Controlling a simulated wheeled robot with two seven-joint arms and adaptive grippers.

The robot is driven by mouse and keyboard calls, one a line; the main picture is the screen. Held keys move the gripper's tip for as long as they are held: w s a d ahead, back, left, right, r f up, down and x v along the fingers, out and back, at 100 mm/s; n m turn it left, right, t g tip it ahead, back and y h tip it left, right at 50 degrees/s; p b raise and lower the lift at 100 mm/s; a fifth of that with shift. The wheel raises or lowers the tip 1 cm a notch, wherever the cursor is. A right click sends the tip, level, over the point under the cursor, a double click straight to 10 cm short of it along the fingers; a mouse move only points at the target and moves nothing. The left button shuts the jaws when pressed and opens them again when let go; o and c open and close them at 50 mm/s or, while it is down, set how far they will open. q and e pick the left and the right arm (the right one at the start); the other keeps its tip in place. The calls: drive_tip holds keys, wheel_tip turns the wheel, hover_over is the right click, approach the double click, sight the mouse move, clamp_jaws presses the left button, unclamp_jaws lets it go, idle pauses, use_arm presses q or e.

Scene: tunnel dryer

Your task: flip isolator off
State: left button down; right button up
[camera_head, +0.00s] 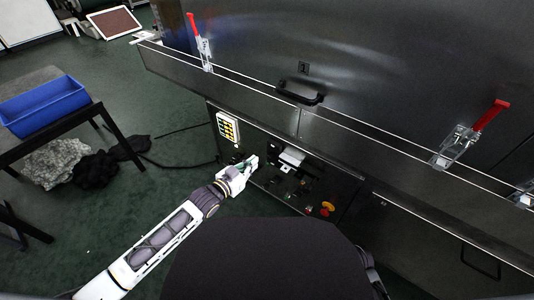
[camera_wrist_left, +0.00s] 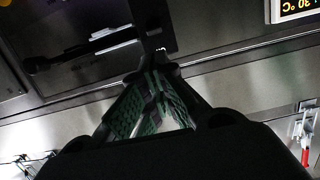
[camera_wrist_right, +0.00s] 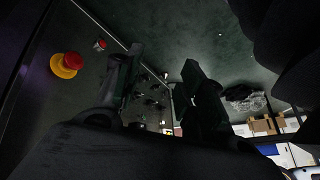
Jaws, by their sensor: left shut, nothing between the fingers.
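The dark control panel (camera_head: 262,187) on the dryer's front carries several small black switches, too small and dark to tell which is the isolator. My left gripper (camera_head: 251,162) is in front of the panel's upper left part, below the lit display. Its green-padded fingers (camera_wrist_left: 160,72) meet at the tips with nothing between them; contact with the panel cannot be told. My right gripper (camera_wrist_right: 160,78) has its fingers apart and empty, with small panel controls showing between them. In the head view it is hidden behind my dark body.
A red mushroom button on yellow (camera_wrist_right: 66,64) and a small red button (camera_wrist_right: 100,45) sit on the panel. A lit display (camera_head: 228,127) is above left. A ledge with red-handled clamps (camera_head: 490,116) overhangs. A blue bin (camera_head: 45,106) stands on a table at left.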

use_arm(q)
drive_tip(key=shift+w, duration=0.1)
drive_tip(key=b, duration=0.3)
approach(273, 147)
drive_tip(key=shift+r+x, duration=0.25)
drive_tip(key=shift+x, duration=1.1)
drive_tip(key=shift+w+d+f+b, duration=0.35)
drive_tip(key=shift+w+f, duration=0.15)
drive_tip(key=shift+w, duration=0.15)
drive_tip(key=shift+x, duration=0.85)
drive_tip(key=shift+w+d+b, duration=0.1)
drive_tip(key=shift+b, duration=0.2)
use_arm(e)
wheel_tip(273, 147, down, 6)
drive_tip(key=a, duration=0.1)
drive_tip(key=shift+w+t+y, duration=0.15)
drive_tip(key=shift+t+y, duration=0.25)
drive_tip(key=shift+w+r, duration=0.2)
drive_tip(key=shift+w, duration=0.05)
